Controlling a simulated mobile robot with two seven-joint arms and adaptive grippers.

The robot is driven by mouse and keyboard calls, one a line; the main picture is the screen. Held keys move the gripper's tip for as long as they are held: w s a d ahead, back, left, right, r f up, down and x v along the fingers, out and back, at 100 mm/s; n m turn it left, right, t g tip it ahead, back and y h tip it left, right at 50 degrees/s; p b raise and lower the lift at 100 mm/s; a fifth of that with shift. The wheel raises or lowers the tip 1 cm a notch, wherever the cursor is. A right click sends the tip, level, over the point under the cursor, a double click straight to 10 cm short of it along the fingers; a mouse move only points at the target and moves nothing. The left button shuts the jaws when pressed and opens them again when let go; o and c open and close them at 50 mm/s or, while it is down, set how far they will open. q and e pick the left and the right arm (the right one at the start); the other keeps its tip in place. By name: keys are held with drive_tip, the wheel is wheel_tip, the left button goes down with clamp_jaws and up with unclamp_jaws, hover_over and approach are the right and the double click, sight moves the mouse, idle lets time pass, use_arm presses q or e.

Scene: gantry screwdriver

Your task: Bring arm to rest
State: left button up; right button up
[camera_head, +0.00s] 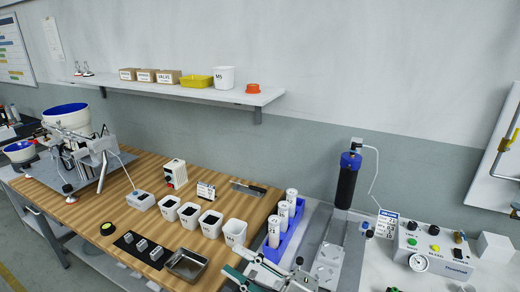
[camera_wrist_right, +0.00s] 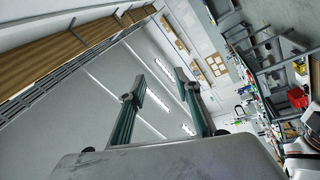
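My right gripper (camera_head: 232,259) comes in at the bottom edge of the head view, its green fingers over or in front of the bench's front right part. In the right wrist view the two fingers (camera_wrist_right: 161,86) stand apart with nothing between them, so it is open and empty. Behind them are the ceiling and wall, seen tilted. My left gripper is not in view.
The wooden bench (camera_head: 120,205) carries white cups (camera_head: 210,224), a metal tray (camera_head: 186,264), and a black mat with grey blocks (camera_head: 142,248). A blue rack (camera_head: 277,247) with white bottles stands close to my right gripper. A control box (camera_head: 432,250) is at the right.

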drive_tip(key=d+f+m+t+h, duration=0.6)
drive_tip(key=d+f+m+h, duration=0.6)
drive_tip(key=d+f+m, duration=0.35)
drive_tip(key=s+d+f+m+g+h, duration=0.4)
drive_tip(key=s+d+f, duration=0.5)
drive_tip(key=s+f, duration=0.4)
drive_tip(key=shift+f+m, duration=0.7)
drive_tip(key=shift+m, duration=0.15)
